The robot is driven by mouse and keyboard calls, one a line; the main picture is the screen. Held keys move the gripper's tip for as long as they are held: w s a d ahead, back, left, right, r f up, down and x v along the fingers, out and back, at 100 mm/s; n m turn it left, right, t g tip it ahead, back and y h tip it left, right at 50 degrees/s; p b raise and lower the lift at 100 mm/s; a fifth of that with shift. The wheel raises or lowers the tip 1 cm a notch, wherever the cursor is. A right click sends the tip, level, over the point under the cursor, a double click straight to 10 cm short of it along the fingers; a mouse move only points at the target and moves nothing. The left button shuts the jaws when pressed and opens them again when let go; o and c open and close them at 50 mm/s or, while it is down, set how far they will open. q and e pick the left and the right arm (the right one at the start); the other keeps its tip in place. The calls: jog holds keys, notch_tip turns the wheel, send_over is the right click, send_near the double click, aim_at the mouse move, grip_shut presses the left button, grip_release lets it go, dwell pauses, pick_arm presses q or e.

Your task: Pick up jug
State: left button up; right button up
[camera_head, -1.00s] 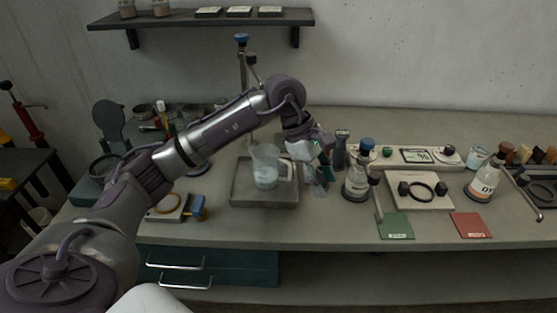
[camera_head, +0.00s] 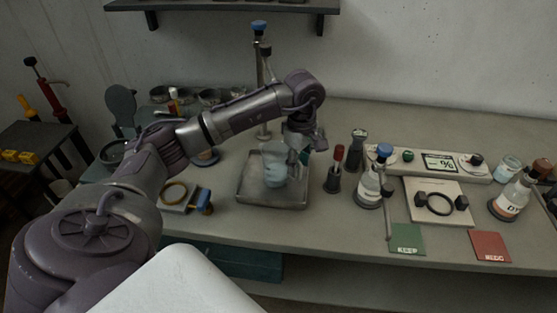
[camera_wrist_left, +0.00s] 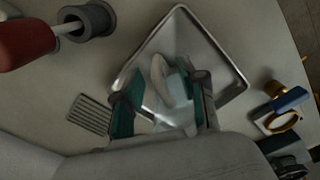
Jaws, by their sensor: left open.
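The jug (camera_head: 273,166) is a clear vessel with a pale handle, standing upright in a grey metal tray (camera_head: 247,196). My left gripper (camera_head: 299,163) is at the jug's right side in the head view and partly hides its handle. In the left wrist view, the open teal fingers of the left gripper (camera_wrist_left: 166,92) lie on either side of the jug (camera_wrist_left: 176,106) and its handle (camera_wrist_left: 161,76). Contact cannot be told. My right gripper is not in view.
A red-handled tool in a dark holder (camera_head: 333,180) and a blue-capped flask (camera_head: 370,188) stand right of the tray. A tall stand (camera_head: 262,85) rises behind it. A blue-and-brass item (camera_head: 203,200) lies to the left. Green (camera_head: 407,240) and red (camera_head: 490,246) cards lie at the front right.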

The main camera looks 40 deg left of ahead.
aim_at(300, 175)
pick_arm(q)
jog(key=f, duration=0.1)
jog(key=f+p, duration=0.1)
jog(key=f, duration=0.1)
jog(key=shift+w+d+f, duration=0.1)
jog(key=shift+d+f, duration=0.15)
jog(key=shift+f, duration=0.05)
jog(key=shift+f+p, duration=0.3)
jog(key=shift+f, duration=0.1)
jog(key=c, duration=0.6)
grip_shut()
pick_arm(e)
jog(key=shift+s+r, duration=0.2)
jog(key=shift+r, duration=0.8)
